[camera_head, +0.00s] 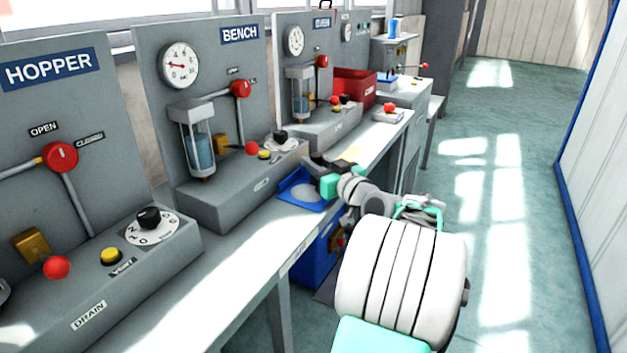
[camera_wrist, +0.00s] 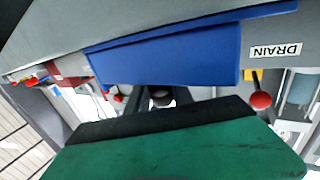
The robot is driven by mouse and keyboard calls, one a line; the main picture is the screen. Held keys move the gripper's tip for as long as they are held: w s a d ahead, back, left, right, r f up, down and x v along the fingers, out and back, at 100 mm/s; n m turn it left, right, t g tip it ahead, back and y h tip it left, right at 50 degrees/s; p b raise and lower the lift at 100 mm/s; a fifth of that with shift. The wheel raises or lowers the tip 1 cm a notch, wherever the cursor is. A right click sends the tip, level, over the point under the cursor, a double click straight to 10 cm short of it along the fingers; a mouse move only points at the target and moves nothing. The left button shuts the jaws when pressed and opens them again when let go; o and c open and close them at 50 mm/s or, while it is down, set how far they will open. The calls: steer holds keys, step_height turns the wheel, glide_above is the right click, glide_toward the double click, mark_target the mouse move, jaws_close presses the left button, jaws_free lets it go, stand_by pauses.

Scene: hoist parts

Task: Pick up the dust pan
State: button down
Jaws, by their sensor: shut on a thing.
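The blue dust pan (camera_head: 300,192) lies on the grey bench top in the head view, in front of the BENCH panel's control box. It also shows as a wide blue sheet in the wrist view (camera_wrist: 170,55). My gripper (camera_head: 318,168) is at the pan's far right side, its dark fingers reaching over it. The gripper is shut on the dust pan, though the fingers hide the place of contact. In the wrist view my gripper's dark fingers (camera_wrist: 160,100) point toward the pan. Whether the pan is lifted off the bench cannot be told.
Control boxes with red, yellow and black knobs line the bench (camera_head: 215,285). A dark red bin (camera_head: 355,88) stands farther along. A blue container (camera_head: 312,258) stands under the bench edge. The green floor (camera_head: 500,220) to the right is clear.

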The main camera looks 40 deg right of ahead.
mark_target(316, 154)
steer(key=shift+r, duration=0.1)
steer(key=shift+r, duration=0.3)
step_height(316, 154, up, 2)
steer(key=shift+r+p, duration=0.2)
steer(key=shift+p, duration=0.25)
steer(key=s+a+r+p, duration=0.2)
steer(key=s+a+r, duration=0.7)
steer(key=a, duration=0.1)
steer(key=shift+s+r, duration=0.3)
steer(key=shift+r, duration=0.1)
steer(key=shift+a, duration=0.1)
